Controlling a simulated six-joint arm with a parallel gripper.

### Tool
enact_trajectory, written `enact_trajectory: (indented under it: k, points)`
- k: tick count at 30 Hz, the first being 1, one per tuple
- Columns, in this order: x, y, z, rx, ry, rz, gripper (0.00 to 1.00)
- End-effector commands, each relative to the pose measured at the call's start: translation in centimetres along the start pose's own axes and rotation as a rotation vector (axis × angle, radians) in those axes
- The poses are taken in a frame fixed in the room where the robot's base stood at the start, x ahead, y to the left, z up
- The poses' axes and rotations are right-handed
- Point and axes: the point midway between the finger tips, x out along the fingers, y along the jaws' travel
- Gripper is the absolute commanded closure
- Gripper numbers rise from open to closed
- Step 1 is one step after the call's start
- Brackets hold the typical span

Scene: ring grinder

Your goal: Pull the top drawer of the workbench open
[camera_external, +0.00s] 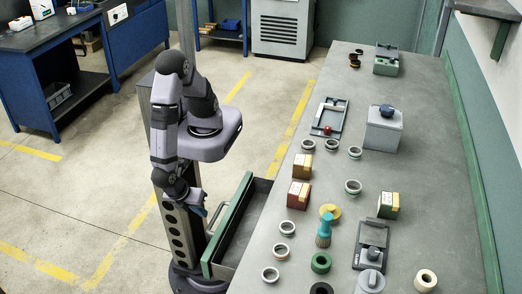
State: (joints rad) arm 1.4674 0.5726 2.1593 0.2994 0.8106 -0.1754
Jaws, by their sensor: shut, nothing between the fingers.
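The workbench (335,200) has a grey top and runs down the right half of the view. Its top drawer (226,228), with a green front and a dark grey inside, stands pulled out from the left side of the bench. The inside that shows looks empty. A thin pale handle (216,214) sits on the drawer front. My gripper (203,209) hangs low just left of the handle and looks shut and empty. The fingertips are small here, and I cannot tell whether they touch the handle.
Metal rings, small boxes, a teal brush (324,230) and a grey block (384,130) stand on the bench top. Blue workbenches (40,75) stand at the back left.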

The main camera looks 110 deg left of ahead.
Motion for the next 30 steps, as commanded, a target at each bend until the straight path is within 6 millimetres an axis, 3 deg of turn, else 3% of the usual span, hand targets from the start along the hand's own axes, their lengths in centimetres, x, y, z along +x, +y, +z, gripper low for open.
enact_trajectory:
  k: [24,25,28,30]
  points:
    - [0.00,0.00,0.00,0.000,0.000,0.000,1.00]
    - [0.00,0.00,0.00,0.000,0.000,0.000,0.97]
    - [0.00,0.00,0.01,0.000,0.000,0.000,0.73]
    - [0.00,0.00,0.01,0.000,0.000,0.000,0.70]
